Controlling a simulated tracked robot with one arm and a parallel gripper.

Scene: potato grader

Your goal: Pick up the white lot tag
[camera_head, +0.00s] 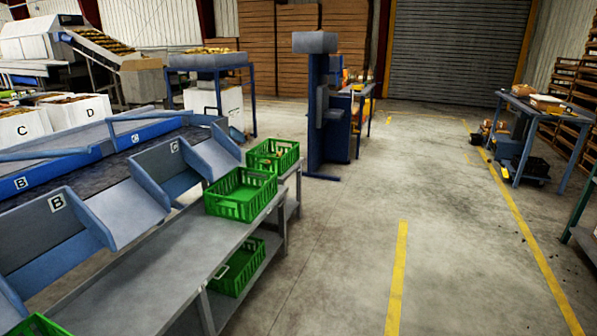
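I cannot make out a white lot tag for certain in this view. A blue-legged table (520,101) at the far right carries pale, box-like items (547,103), too small to identify. Another table (359,89) stands behind the blue machine column, with small items on it that are also too small to tell. My gripper is not in view.
A grey bench (160,268) on the left holds green crates (241,195), with another crate (236,267) on its lower shelf. Chutes marked B (85,228) and C (185,165) adjoin it. A blue machine column (318,110) stands mid-back. The concrete floor (460,240) is clear.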

